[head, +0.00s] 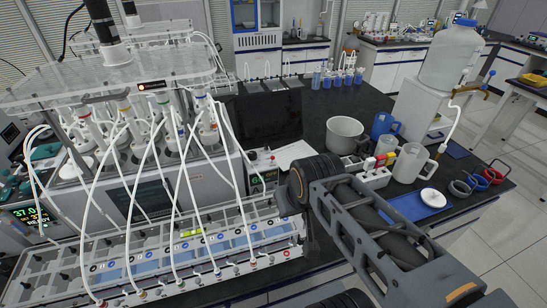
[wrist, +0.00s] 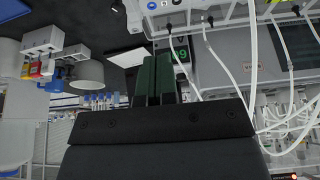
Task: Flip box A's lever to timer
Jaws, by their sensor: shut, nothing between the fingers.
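A small control box (head: 262,170) with a pale top and a lit green display stands beside the reactor rig, left of my arm in the head view. The wrist view shows its green display (wrist: 182,54) just past my fingertips, partly covered by them. I cannot read a label A or make out a lever with certainty. My gripper (wrist: 157,75) shows in the wrist view as two dark green fingers, shut together with nothing between them. They point toward the display; whether they touch the box cannot be told. In the head view, my wrist hides the fingers.
The reactor rig (head: 150,180) with white tubes and a clear rack fills the left. The black bench behind the pot has free room.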

